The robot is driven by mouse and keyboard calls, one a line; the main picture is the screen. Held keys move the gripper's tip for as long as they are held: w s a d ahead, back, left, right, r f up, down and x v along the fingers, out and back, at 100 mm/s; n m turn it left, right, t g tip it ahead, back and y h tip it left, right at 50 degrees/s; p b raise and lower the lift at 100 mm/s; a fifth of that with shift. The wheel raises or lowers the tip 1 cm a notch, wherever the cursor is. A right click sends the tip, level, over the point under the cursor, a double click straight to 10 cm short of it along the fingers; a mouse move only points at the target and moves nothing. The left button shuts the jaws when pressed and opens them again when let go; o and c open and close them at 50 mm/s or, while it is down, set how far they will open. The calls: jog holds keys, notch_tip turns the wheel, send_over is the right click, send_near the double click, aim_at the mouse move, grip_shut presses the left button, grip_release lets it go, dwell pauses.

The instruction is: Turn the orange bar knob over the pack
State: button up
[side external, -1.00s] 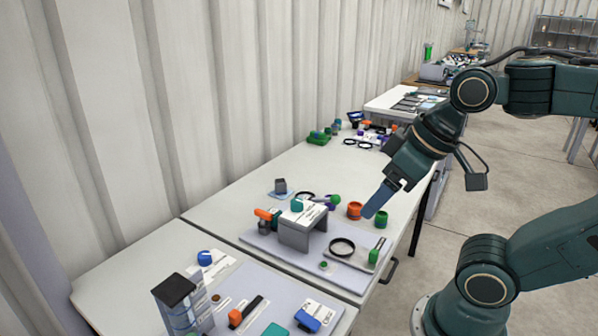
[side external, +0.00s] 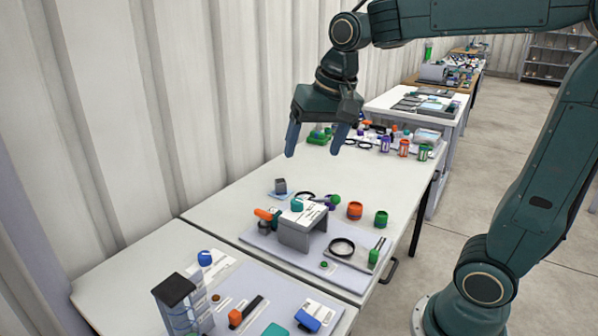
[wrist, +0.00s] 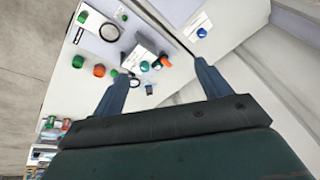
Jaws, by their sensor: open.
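The orange bar knob (side external: 264,214) sits at the left side of a grey bridge-shaped block (side external: 297,236) on the middle table. It sticks out sideways above a small grey body. In the wrist view the orange bar knob (wrist: 164,61) shows between the fingers, well beyond them. A teal knob (side external: 296,204) is close beside it on the block. I cannot tell which part is the pack. My gripper (side external: 313,152) is open and empty, pointing down, high above the table and farther back than the knob. It also shows in the wrist view (wrist: 161,70).
An orange pot (side external: 355,210) and a green pot (side external: 381,218) stand right of the block. A black ring (side external: 342,247) and a green-handled tool (side external: 374,255) lie in front. A small dark cube (side external: 280,186) sits behind.

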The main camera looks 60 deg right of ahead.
jog(key=w+d+f+m+g, duration=0.1)
jog(key=w+d+f+m, duration=0.15)
jog(key=w, duration=0.35)
jog(key=w+d+f+m+g, duration=0.1)
jog(key=w+d+f+m, duration=0.15)
jog(key=w, duration=0.45)
jog(key=m+g, duration=0.1)
jog(key=m, duration=0.5)
send_over(263, 212)
notch_tip(263, 212, down, 10)
jog(key=shift+r, duration=0.2)
jog(key=shift+f, duration=0.1)
notch_tip(263, 212, down, 14)
jog(key=shift+r, duration=0.2)
jog(key=c, duration=1)
